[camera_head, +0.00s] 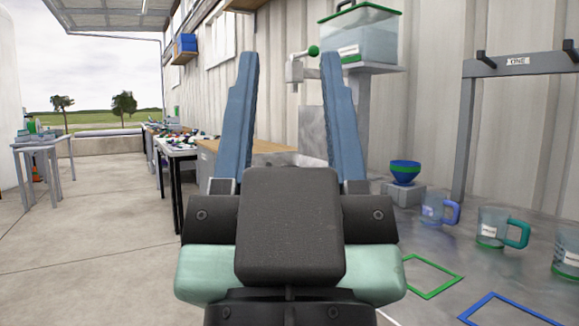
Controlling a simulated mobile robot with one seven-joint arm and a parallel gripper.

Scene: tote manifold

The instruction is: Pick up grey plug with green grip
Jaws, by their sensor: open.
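My gripper (289,58) points ahead in the head view, its two long blue fingers wide apart with nothing held between them. A pale grey fitting with a round green grip (313,51) shows in the gap between the fingertips, nearer the right one. It stands in front of the corrugated wall, and its lower part lies near a grey block-like stand. It is small here, and I cannot tell for sure that it is the grey plug. The fingers look apart from it, and the distance is unclear.
A clear tote with green rims (362,35) stands on a shelf at upper right. A metal table (480,265) at right carries mugs (492,228), stacked bowls (405,172) and coloured square outlines. A grey frame (468,130) rises behind. Cluttered tables (180,148) stand left; the floor is open.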

